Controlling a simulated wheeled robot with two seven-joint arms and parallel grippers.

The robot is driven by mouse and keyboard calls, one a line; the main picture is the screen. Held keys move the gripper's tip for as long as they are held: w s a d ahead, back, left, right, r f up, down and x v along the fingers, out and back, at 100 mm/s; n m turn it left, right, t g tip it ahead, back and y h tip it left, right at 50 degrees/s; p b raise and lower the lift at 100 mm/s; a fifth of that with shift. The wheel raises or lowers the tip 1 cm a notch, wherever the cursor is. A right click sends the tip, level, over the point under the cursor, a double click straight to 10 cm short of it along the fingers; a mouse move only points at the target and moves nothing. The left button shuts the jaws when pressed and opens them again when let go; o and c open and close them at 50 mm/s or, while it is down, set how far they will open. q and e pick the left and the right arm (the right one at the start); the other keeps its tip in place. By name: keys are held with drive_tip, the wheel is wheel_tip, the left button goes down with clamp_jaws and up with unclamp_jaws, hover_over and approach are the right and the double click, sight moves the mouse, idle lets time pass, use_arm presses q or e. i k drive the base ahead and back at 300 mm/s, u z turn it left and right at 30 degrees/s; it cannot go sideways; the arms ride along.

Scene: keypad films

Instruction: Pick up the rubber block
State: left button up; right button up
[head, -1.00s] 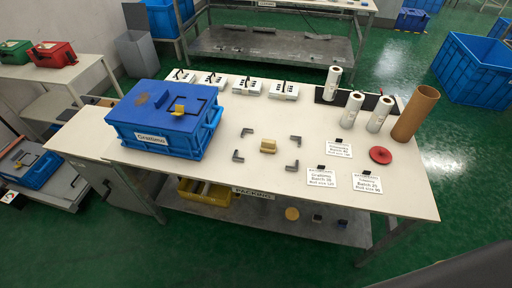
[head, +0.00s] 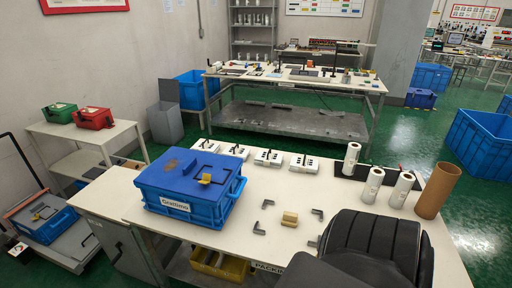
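The rubber block appears to be the small tan block (head: 289,219) on the white packing table (head: 215,238). It sits among grey corner brackets, one of them at its upper left (head: 267,203) and one at its right (head: 317,214). A large black part, apparently of my own arm, covers the table's right front, just right of the block and apart from it in the picture. Neither gripper's fingers show in the head view.
A blue lidded crate (head: 190,187) stands left of the block. Several white keypad units (head: 268,158) line the back edge. White film rolls (head: 372,186) and a brown tube (head: 437,190) stand at the right. Bare tabletop lies between crate and block.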

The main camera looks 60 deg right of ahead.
sight(289, 219)
drive_tip(key=i, duration=1.5)
drive_tip(key=z, duration=2.35)
